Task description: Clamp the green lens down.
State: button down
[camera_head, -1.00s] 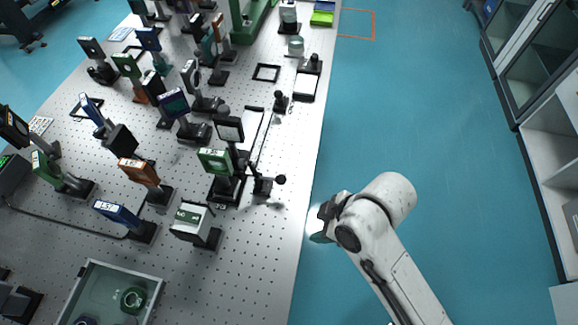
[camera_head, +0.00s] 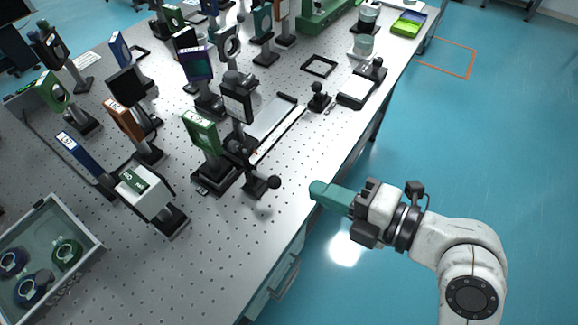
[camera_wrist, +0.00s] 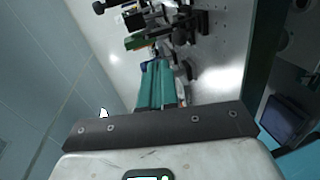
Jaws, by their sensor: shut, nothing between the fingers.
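The green-framed lens (camera_head: 203,132) stands upright on a black base (camera_head: 218,175) near the table's right edge. Its label faces the camera. A black clamp lever with a ball knob (camera_head: 274,182) sits at the right of that base. I cannot tell whether the clamp grips the base. My gripper (camera_head: 316,190) is shut and empty, its teal fingers just off the table edge, right of the knob and apart from it. In the wrist view the teal fingers (camera_wrist: 158,85) point toward the table, and a green frame (camera_wrist: 137,42) shows beyond them, partly blurred among dark parts.
A white-boxed mount (camera_head: 146,190), an orange mount (camera_head: 122,118) and a blue one (camera_head: 78,155) stand to the left. A black-framed mount (camera_head: 236,103) is close behind the lens. A grey tray (camera_head: 88,225) holds ringed optics. The front table strip is bare.

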jog(key=shift+d+r+n, duration=0.25)
jog(key=shift+r+n, duration=0.05)
jog(key=shift+n, duration=0.2)
jog(key=b, duration=0.2)
send_near(246, 156)
jog(key=x, duration=0.7)
jog(key=shift+d+f, duration=0.1)
jog(key=shift+f, duration=0.05)
jog(key=shift+p, duration=0.5)
